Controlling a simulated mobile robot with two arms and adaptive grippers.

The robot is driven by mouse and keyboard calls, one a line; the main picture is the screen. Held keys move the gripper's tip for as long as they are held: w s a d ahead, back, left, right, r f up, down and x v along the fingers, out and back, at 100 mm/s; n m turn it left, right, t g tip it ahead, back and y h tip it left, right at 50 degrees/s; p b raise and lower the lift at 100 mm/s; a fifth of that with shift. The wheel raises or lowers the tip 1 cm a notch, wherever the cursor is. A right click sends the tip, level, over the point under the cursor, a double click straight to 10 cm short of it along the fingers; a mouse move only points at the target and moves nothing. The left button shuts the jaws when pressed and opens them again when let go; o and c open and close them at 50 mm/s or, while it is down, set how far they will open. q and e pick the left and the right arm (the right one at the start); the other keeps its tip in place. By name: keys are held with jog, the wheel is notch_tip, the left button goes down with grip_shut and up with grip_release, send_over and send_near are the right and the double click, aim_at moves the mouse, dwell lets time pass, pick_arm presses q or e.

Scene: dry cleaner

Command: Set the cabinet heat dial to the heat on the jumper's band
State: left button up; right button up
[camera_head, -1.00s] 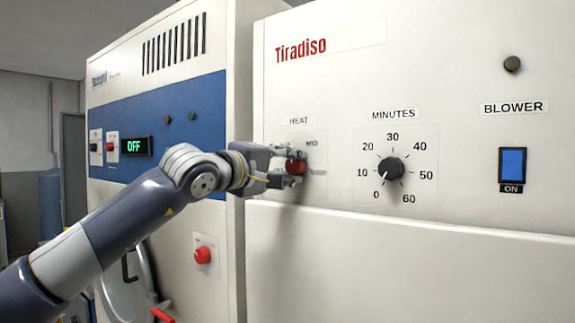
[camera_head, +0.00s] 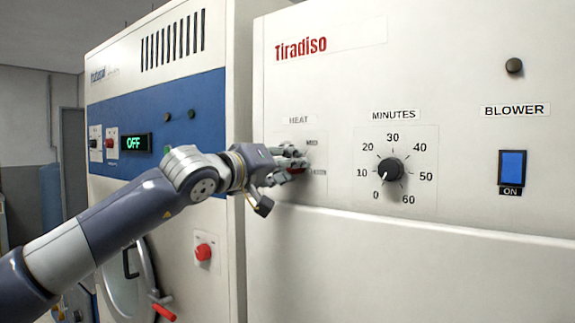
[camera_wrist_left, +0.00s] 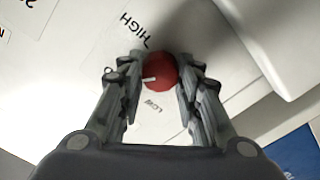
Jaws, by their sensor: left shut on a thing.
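The red heat dial (camera_head: 297,170) sits on the cream cabinet front under the HEAT label, mostly hidden by my fingers in the head view. My left gripper (camera_head: 299,160) is shut on it. In the left wrist view the dial (camera_wrist_left: 161,71) lies between the two fingers. Its white mark points left in that picture, toward one finger. The HIGH label (camera_wrist_left: 132,30) is at upper left and the LOW label (camera_wrist_left: 153,107) is below the dial. The MID label (camera_head: 312,142) shows in the head view. The jumper and its band are not in view, nor is my right gripper.
A black minutes dial (camera_head: 390,169) is right of the heat dial, with its pointer near 0. A blue blower switch (camera_head: 512,166) marked ON is farther right. A second machine (camera_head: 165,98) with an OFF display stands left, behind my arm.

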pick_arm(q)
jog(key=shift+f, duration=0.1)
dwell(0.3)
jog(key=o, duration=1.1)
jog(key=v, duration=1.2)
jog(key=shift+d, duration=0.1)
